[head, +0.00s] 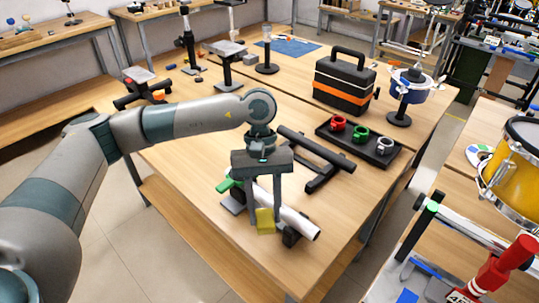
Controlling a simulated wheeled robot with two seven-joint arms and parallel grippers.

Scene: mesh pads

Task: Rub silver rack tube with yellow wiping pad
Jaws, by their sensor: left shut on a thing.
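The silver rack tube (299,222) lies slantwise on a low dark rack near the front of the wooden table, its open end toward the lower right. My left gripper (264,212) points down over the tube and is shut on the yellow wiping pad (265,223). The pad is at the near side of the tube and appears to touch it, though exact contact is hard to tell. The gripper hides part of the tube's middle and upper left end. My right gripper is not in view.
Just behind stands a dark rack with a black tube (318,150). A black tray (357,143) with red, green and white rings lies to its right, near a black toolbox (343,83). The table's front corner is bare.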

